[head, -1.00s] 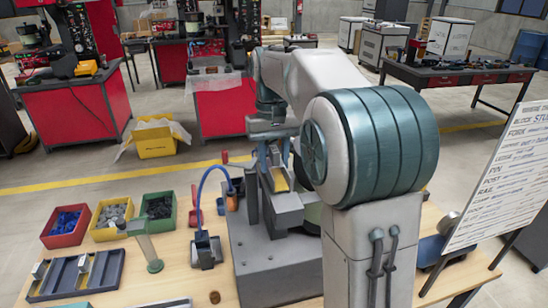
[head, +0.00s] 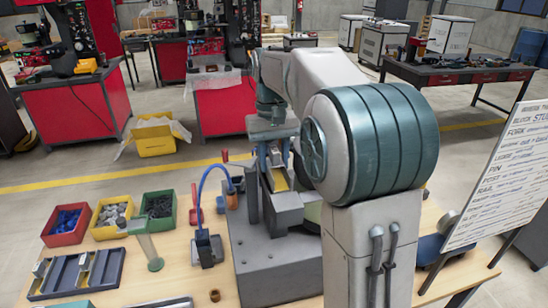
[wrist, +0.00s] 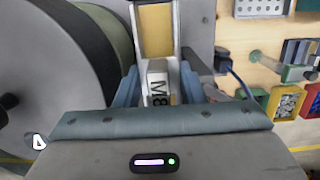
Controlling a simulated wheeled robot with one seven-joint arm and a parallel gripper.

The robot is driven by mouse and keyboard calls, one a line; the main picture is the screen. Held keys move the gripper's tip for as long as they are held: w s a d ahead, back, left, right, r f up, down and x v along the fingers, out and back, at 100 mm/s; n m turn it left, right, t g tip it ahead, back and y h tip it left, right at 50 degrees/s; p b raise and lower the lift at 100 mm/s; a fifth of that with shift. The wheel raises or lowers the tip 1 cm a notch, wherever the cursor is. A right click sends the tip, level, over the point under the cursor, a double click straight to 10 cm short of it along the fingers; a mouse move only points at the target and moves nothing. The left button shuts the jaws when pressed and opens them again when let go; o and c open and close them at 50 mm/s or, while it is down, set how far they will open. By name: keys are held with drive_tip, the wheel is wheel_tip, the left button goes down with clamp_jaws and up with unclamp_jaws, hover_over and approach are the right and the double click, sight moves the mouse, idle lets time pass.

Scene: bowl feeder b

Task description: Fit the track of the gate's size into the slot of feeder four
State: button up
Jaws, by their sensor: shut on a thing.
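My gripper (wrist: 157,88) is shut on a track, whose white end block (wrist: 157,78) marked "M8" shows between the blue fingers in the wrist view. A yellow strip (wrist: 155,30) lies straight beyond the block, between grey side walls. In the head view my gripper (head: 275,155) is over the grey feeder (head: 262,255), with the yellow strip (head: 280,180) just below the fingers. The arm hides part of the feeder, and I cannot tell how far the track sits in the slot. A dark tray (head: 60,290) at front left holds other tracks.
Red (head: 66,238), yellow (head: 100,232) and green (head: 160,220) bins of small parts stand at left. A stand with a blue hose (head: 206,248) is just left of the feeder. A white lettered board (head: 490,175) leans at right. A large round drum (wrist: 45,75) is close left in the wrist view.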

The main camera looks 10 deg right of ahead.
drive_tip(key=shift+f+b, duration=0.6)
drive_tip(key=shift+f, duration=0.5)
drive_tip(key=o, duration=1.3)
drive_tip(key=r, duration=0.4)
drive_tip(key=w+r, duration=0.1)
drive_tip(key=r, duration=0.4)
drive_tip(key=w+r+p, duration=0.1)
drive_tip(key=r, duration=0.3)
drive_tip(key=shift+r, duration=0.35)
